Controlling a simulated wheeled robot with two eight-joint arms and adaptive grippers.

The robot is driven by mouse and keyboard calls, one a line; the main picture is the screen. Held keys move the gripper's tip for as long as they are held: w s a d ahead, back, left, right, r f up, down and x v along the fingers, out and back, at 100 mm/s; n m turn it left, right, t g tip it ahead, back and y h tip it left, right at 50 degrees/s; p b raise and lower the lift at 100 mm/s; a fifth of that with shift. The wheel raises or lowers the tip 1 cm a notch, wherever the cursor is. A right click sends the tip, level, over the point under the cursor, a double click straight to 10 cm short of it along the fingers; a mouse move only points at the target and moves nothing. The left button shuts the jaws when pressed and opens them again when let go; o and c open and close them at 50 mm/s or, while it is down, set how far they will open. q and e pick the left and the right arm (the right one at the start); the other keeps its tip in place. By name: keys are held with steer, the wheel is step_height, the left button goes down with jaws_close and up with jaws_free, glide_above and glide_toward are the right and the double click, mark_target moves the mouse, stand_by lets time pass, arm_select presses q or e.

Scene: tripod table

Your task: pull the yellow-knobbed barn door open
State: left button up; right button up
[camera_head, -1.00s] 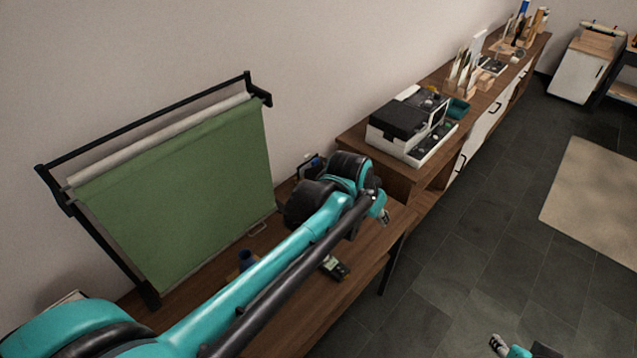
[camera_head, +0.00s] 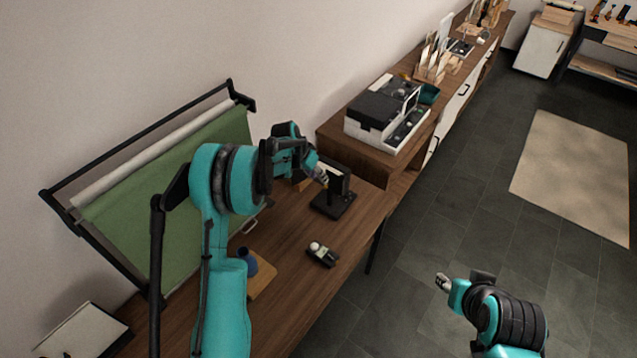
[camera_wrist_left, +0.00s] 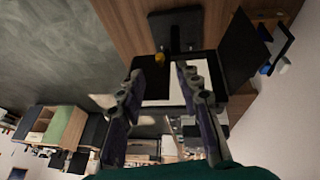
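A black lamp-like fixture (camera_head: 338,183) stands on a flat black base at the far end of the wooden table. In the left wrist view its base (camera_wrist_left: 176,22), a pale panel and a dark flap (camera_wrist_left: 243,50) at the right show. A small yellow knob (camera_wrist_left: 159,58) sits at the edge of a dark flap, just beyond my left fingertips. My left gripper (camera_wrist_left: 160,70) is open, its fingers apart; in the head view it is beside the fixture (camera_head: 321,174). Whether a finger touches the knob is unclear. My right gripper (camera_head: 443,282) hangs over the floor, its fingers too small to judge.
The wooden table (camera_head: 290,225) carries a small dark device (camera_head: 322,254) with a white ball and a blue cup (camera_head: 247,262). A green backdrop (camera_head: 150,205) on a black frame stands at the wall. A black-and-white machine (camera_head: 385,115) is on the cabinet behind.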

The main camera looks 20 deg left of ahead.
mark_target(332, 185)
arm_select(q)
steer(key=x, duration=0.6)
steer(key=shift+d, duration=0.1)
jaws_close()
